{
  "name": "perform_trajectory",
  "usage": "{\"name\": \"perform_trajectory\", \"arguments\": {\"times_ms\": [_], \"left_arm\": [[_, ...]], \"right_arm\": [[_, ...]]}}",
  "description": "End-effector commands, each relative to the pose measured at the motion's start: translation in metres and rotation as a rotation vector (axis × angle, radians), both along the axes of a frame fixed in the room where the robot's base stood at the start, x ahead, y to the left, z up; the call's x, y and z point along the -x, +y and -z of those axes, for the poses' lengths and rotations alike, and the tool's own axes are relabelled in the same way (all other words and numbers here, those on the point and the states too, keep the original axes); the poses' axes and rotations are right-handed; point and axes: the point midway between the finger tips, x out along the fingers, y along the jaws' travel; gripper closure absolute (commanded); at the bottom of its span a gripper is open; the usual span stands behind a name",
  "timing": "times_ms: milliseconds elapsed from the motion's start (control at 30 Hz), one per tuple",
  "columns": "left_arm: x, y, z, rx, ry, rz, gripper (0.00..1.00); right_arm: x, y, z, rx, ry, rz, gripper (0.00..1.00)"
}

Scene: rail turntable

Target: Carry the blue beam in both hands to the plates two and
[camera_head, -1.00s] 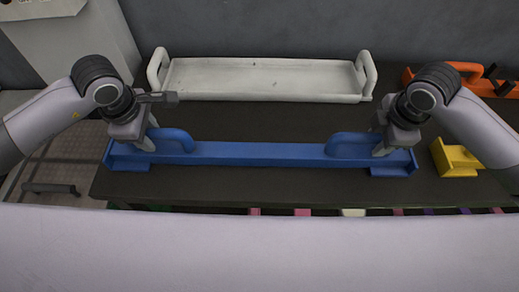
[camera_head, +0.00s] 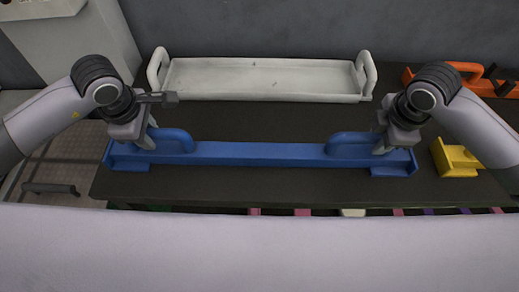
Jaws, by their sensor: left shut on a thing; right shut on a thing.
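The blue beam (camera_head: 258,154) lies lengthwise across the dark table in the head view, with a raised loop handle near each end. My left gripper (camera_head: 148,142) is shut on the beam's left handle. My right gripper (camera_head: 383,147) is shut on its right handle. The fingertips are partly hidden by the gripper bodies and handles. I cannot tell whether the beam touches the table or is slightly above it. No numbered plates can be made out.
A white tray (camera_head: 262,98) with two end handles stands behind the beam. A yellow block (camera_head: 457,160) sits close to the beam's right end. An orange piece (camera_head: 470,70) lies at the back right. Several coloured strips show below the dark table's (camera_head: 265,184) front edge.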

Motion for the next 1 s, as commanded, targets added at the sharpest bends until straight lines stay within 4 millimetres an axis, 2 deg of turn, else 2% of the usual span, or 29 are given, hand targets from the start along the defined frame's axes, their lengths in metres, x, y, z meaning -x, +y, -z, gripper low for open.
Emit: {"name": "perform_trajectory", "arguments": {"times_ms": [667, 1000], "left_arm": [[-0.0007, -0.0003, -0.0010, 0.002, -0.003, 0.000, 1.00], [-0.0023, -0.0006, -0.0087, 0.004, -0.010, 0.000, 1.00]], "right_arm": [[-0.0002, 0.0001, -0.0006, 0.000, -0.001, 0.000, 1.00], [-0.0016, 0.0003, -0.0083, -0.002, -0.008, 0.000, 1.00]]}}
